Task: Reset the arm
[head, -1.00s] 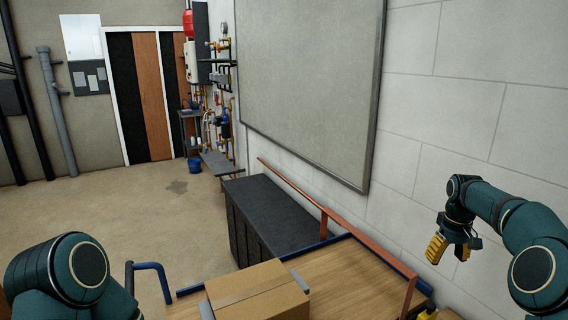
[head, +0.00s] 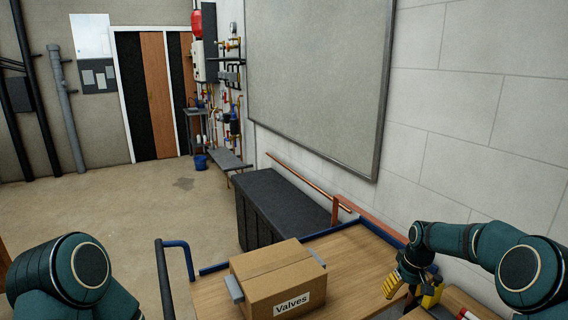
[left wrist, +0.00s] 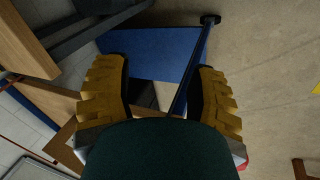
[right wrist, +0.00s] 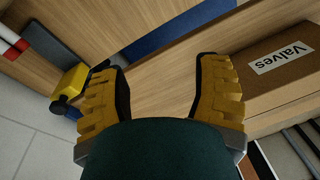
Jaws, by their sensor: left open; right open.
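My right gripper (head: 406,289) has yellow fingers and hangs at the right side of the wooden cart top, right of the cardboard box. In the right wrist view the fingers (right wrist: 163,85) are spread wide with nothing between them; bare wood shows beyond. My left gripper is below the head view's frame, with only my dark green arm showing at lower left. In the left wrist view its yellow fingers (left wrist: 163,90) are apart and empty, with a blue panel (left wrist: 155,55) and a dark bar beyond them.
A cardboard box labelled Valves (head: 278,280) sits on the wooden cart top (head: 352,262), which has a blue frame and handle (head: 162,275). A yellow item (head: 432,292) lies beside my right gripper. A black cabinet (head: 285,205) stands by the wall. Floor at left is clear.

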